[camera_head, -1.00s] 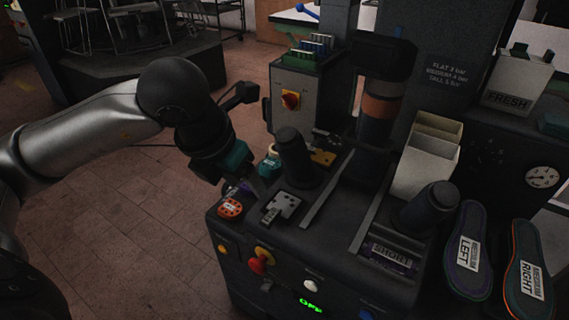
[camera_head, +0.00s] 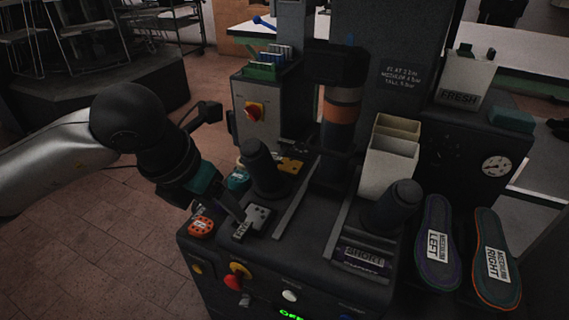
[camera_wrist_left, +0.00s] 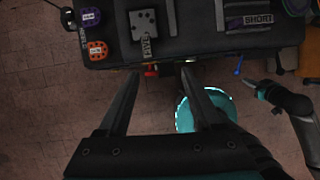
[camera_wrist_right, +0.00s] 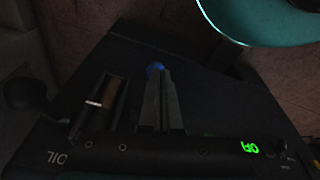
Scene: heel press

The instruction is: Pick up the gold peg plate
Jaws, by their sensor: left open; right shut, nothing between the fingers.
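The gold peg plate (camera_head: 290,165) lies on the machine top behind a dark upright cylinder (camera_head: 262,168), which hides part of it. A grey plate with dark holes (camera_head: 252,221) lies nearer the front; it also shows at the top of the left wrist view (camera_wrist_left: 144,24). My left gripper (camera_head: 236,210) points down beside the grey plate, at its left, nearer to it than to the gold one. In the left wrist view its fingers (camera_wrist_left: 160,80) are apart with nothing between them. My right gripper (camera_wrist_right: 158,72) is shut and empty in the right wrist view, over the machine front near a blue knob.
A press column (camera_head: 340,115), cream bins (camera_head: 390,155) and a second dark cylinder (camera_head: 398,207) stand right. Left (camera_head: 437,245) and right (camera_head: 497,262) insoles lie at the far right.

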